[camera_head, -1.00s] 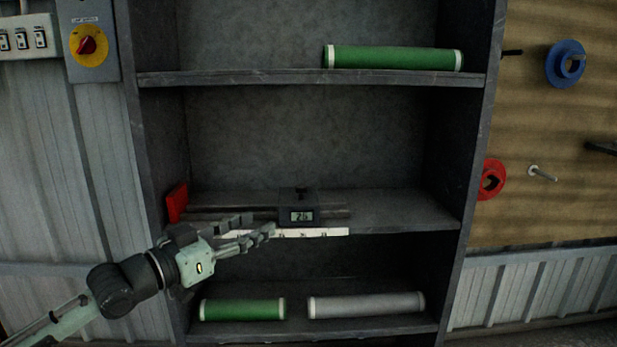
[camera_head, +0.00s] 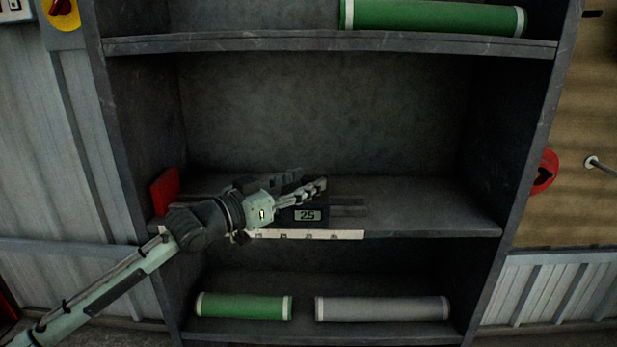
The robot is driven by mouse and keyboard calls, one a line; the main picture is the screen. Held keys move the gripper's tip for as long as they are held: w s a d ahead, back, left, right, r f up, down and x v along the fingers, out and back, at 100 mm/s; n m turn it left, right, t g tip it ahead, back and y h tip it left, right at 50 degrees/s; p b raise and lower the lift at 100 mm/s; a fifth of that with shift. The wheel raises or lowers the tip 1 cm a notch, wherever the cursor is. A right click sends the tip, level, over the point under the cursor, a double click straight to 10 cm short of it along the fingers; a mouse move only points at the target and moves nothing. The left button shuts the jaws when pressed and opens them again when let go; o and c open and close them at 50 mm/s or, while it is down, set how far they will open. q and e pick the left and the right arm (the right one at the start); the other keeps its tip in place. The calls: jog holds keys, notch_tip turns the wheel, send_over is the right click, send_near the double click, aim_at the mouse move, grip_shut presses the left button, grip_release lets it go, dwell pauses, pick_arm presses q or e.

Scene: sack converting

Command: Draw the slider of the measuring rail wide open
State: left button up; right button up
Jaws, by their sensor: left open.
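The measuring rail (camera_head: 348,205) lies along the middle shelf, with a red end block (camera_head: 164,191) at its left end. Its dark slider (camera_head: 308,215) carries a small display that seems to read 25. My left gripper (camera_head: 312,183) is open. Its fingers point right and lie over the slider's upper part in the picture, hiding it and part of the rail. I cannot tell whether they touch the slider. My right gripper is not in view.
A pale marked strip (camera_head: 325,235) runs along the middle shelf's front edge. A green roll (camera_head: 430,17) lies on the upper shelf. A green roll (camera_head: 243,306) and a grey roll (camera_head: 382,309) lie on the bottom shelf. The middle shelf's right part (camera_head: 430,208) is clear.

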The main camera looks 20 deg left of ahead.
pick_arm(q)
jog(key=shift+x, duration=0.8)
grip_shut()
